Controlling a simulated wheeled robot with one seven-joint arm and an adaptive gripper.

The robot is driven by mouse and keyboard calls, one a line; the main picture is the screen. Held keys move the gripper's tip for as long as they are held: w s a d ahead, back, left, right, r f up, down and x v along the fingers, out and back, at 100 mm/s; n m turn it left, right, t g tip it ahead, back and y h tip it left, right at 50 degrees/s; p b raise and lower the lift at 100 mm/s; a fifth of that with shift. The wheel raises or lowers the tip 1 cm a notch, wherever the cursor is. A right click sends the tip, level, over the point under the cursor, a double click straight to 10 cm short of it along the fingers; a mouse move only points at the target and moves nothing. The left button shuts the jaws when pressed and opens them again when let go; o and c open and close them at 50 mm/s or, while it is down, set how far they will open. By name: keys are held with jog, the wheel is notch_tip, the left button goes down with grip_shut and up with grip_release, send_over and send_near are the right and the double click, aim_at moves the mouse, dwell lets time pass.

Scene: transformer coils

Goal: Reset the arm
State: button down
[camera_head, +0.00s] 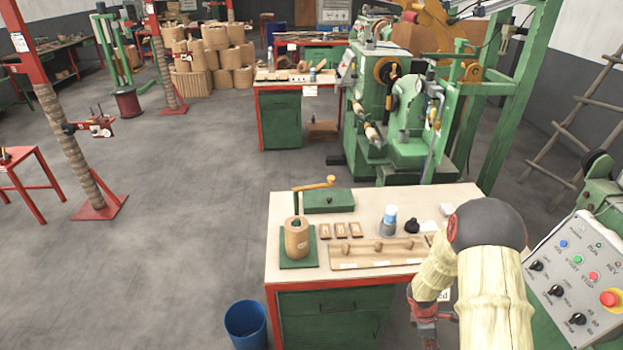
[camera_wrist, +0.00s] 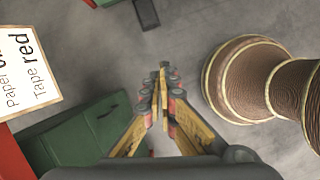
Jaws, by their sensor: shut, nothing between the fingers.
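My arm (camera_head: 490,285), in cream sleeves with a dark joint, is bent over the front right corner of the workbench (camera_head: 420,205). My gripper hangs low beside the bench front in the head view, and the arm and frame edge hide most of it. In the wrist view my gripper (camera_wrist: 163,80) has its fingers together with nothing between them. The fingers point over bare grey floor, apart from the things around them.
A blue bin (camera_head: 246,325) stands left. A control panel (camera_head: 580,280) is right. A large brown spool (camera_wrist: 245,80) is right of my fingers.

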jog(key=s+a+r+m+t+y, duration=0.1)
jog(key=s+a+r+m, duration=0.4)
jog(key=r, duration=1)
jog(key=s+a+r+m+t+y, duration=0.1)
jog(key=s+a+r+m+t, duration=0.2)
jog(key=r, duration=1.3)
jog(key=s+a+r+m+t+y, duration=0.1)
jog(key=s+a+r+m+t, duration=0.1)
jog(key=s+a+r+m, duration=0.5)
jog(key=s+a+r, duration=0.4)
jog(key=s+r, duration=0.1)
jog(key=r, duration=0.3)
jog(key=shift+a+r+y, duration=0.15)
jog(key=shift+a+y, duration=0.1)
jog(key=shift+y, duration=0.15)
